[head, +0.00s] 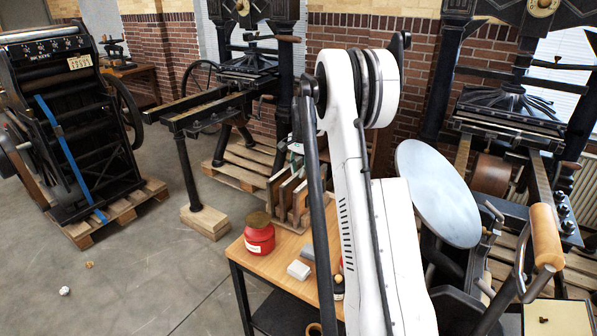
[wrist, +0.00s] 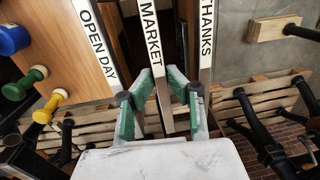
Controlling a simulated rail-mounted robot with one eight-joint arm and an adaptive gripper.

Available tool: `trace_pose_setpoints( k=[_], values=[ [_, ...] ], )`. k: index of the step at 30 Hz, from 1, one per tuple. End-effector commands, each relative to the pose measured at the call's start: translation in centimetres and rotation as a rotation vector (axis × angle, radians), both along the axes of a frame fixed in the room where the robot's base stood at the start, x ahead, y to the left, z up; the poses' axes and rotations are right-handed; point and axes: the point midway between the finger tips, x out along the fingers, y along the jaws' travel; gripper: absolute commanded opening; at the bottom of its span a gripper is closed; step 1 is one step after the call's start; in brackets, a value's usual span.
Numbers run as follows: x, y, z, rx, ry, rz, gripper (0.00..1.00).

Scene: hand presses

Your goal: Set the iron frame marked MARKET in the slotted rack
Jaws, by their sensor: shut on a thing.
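The iron frame marked MARKET (wrist: 152,40) shows in the wrist view as a narrow bar with a white label. My gripper (wrist: 163,85) has its green-padded fingers on either side of this frame and is shut on it. The frame marked OPEN DAY (wrist: 94,40) is to its left, and the frame marked THANKS (wrist: 206,40) is to its right, close to the right finger. In the head view, what looks like the slotted rack (head: 284,190), with upright wooden pieces, stands at the table's far end. I cannot tell how the MARKET frame sits relative to a slot.
Blue, green and yellow knobbed items (wrist: 33,75) lie left in the wrist view. A press with a round disc (head: 436,188) stands close on the right.

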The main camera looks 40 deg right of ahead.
Motion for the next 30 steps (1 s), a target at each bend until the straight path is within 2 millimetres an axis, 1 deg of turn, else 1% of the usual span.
trace_pose_setpoints(
  k=[26, 27, 30],
  values=[
    [-0.02, 0.07, -0.52, 0.001, 0.001, 0.001, 0.00],
    [-0.01, 0.07, -0.54, 0.001, 0.001, 0.001, 0.14],
    [-0.01, 0.07, -0.53, 0.001, 0.001, 0.001, 0.28]
  ],
)
